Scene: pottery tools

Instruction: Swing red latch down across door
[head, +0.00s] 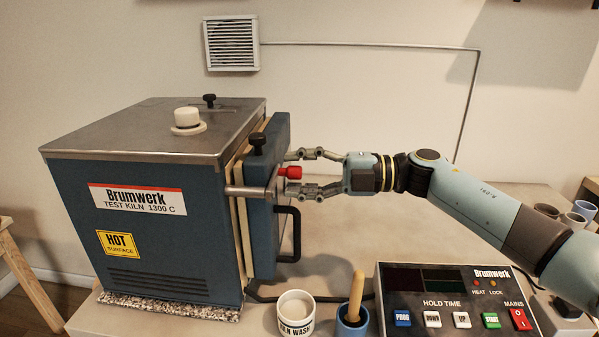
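The blue kiln (160,235) stands at the left of the table. Its blue door (264,240) is on the right side, upright, with a cream edge showing between door and body. A metal latch bar (247,192) sticks out level at the door's near side, and its red knob (291,172) points right. My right gripper (289,173) reaches in from the right, its fingers spread above and below the red knob. Gaps show between knob and fingers; whether a fingertip touches the door or latch I cannot tell. My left gripper is out of view.
A black door handle (291,235) sits below the latch and a black knob (257,143) above it. A white cup (296,313), a blue pot with a wooden tool (354,300) and a control box (455,300) stand in front. Several small pots (572,220) are at right.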

